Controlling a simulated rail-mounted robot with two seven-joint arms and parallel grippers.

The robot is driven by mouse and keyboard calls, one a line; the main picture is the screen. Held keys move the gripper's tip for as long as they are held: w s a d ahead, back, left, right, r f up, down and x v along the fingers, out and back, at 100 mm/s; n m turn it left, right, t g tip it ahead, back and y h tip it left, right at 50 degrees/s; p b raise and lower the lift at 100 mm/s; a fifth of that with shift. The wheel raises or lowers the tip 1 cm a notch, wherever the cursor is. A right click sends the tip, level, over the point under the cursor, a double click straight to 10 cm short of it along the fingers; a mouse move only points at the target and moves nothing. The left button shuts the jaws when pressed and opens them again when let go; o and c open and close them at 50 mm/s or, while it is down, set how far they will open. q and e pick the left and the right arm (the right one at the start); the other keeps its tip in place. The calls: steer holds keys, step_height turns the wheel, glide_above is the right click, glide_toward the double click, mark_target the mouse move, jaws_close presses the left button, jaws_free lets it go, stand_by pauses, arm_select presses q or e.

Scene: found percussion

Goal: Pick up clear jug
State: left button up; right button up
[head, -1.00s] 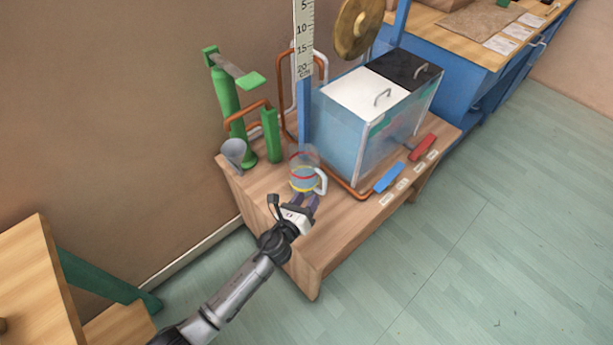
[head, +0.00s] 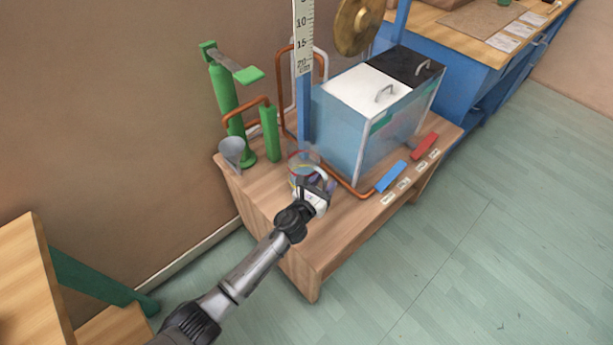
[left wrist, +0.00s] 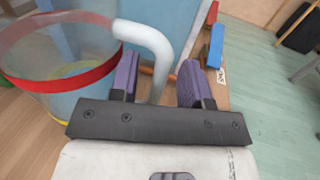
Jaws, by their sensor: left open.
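The clear jug (head: 297,164) stands on the wooden bench, with red and yellow bands and a white handle. In the left wrist view the jug (left wrist: 62,88) is at the left, close by. Its white handle (left wrist: 152,50) reaches in between my left gripper's two purple finger pads. My left gripper (head: 318,186) is open at the jug's handle side and hides part of the jug in the head view. The open fingers also show in the left wrist view (left wrist: 158,82), one on each side of the handle. My right gripper is out of view.
A water tank with white and black lids (head: 372,92) stands behind the jug. A grey funnel (head: 232,152) and a green stand (head: 228,95) are to the left. Blue (head: 391,177) and red (head: 425,146) blocks lie at the right. Floor in front is clear.

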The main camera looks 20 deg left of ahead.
arm_select(q)
steer(key=shift+w+d, duration=0.1)
steer(key=shift+w, duration=0.15)
jaws_close()
steer(key=shift+r, duration=0.1)
stand_by(0.4)
